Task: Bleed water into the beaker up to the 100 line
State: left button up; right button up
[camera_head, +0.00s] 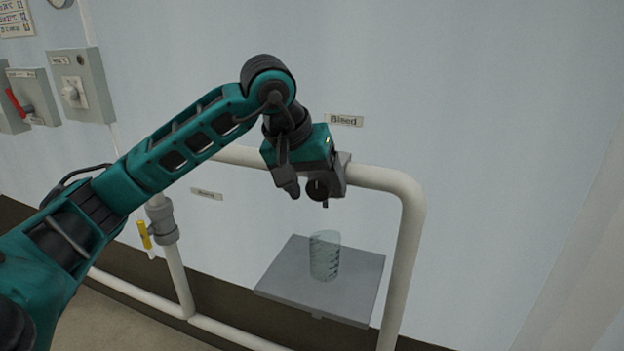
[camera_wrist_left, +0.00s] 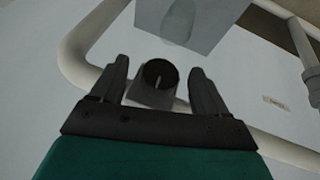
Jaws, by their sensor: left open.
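The clear beaker (camera_head: 324,256) stands upright on a grey shelf (camera_head: 350,297) below the pipe; dark marks show on its side. No water can be made out in it. In the left wrist view the beaker (camera_wrist_left: 180,22) shows at the top, on the shelf (camera_wrist_left: 222,22). A dark round bleed knob (camera_wrist_left: 160,74) on a grey block sits between the fingers of my left gripper (camera_wrist_left: 161,80). The fingers are open, with a gap on each side of the knob. In the head view my left gripper (camera_head: 313,192) is at the pipe, under the "Bleed" label (camera_head: 344,120), partly hiding the fitting.
A white pipe frame (camera_head: 411,230) surrounds the shelf. A yellow-handled valve (camera_head: 145,235) is on the left upright pipe. The wall to the right is clear.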

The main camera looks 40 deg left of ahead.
pick_arm(q)
jog(key=c, duration=1.1)
jog(key=h+b, duration=0.1)
jog(key=b, duration=0.1)
jog(key=h+b, duration=0.1)
jog(key=b, duration=0.2)
jog(key=shift+a+f+n+t+h, duration=0.3)
jog(key=shift+f+h, duration=0.1)
jog(key=shift+r+b, duration=0.1)
jog(key=shift+b, duration=0.3)
jog(key=shift+r+h, duration=0.25)
jog(key=shift+h, duration=0.05)
